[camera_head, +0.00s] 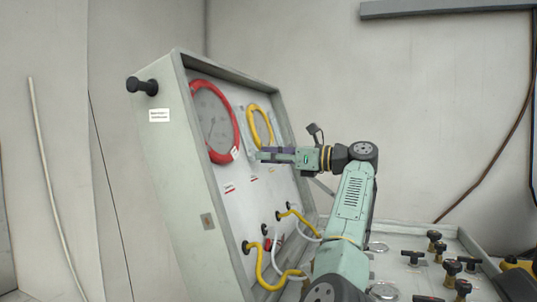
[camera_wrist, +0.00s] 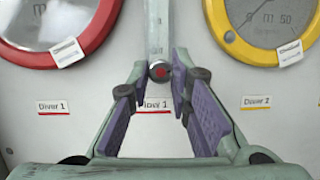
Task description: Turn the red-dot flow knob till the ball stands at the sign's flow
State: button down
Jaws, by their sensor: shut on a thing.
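The red-dot flow knob (camera_wrist: 159,71) is a small dark round knob with a red dot on its face, at the foot of a clear upright flow tube (camera_wrist: 158,25). My gripper (camera_wrist: 160,64) has its fingertips on both sides of the knob and is shut on it. In the head view my gripper (camera_head: 262,154) reaches left to the panel (camera_head: 238,200) and hides the knob. I cannot make out the ball in the tube; its upper part is out of the wrist view. A white sign (camera_head: 159,115) is on the cabinet's side, its text too small to read.
A red-rimmed gauge (camera_wrist: 85,45) is left of the tube and a yellow-rimmed gauge (camera_wrist: 215,20) right of it. Yellow hoses (camera_head: 262,268) and white hoses loop out below. Several black valve handles (camera_head: 434,235) stand on a bench at right.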

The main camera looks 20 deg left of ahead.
jog(key=c, duration=1.5)
grip_release()
jog(key=shift+o, duration=0.2)
jog(key=shift+d, duration=0.1)
jog(key=d, duration=1.2)
jog(key=shift+s, duration=0.4)
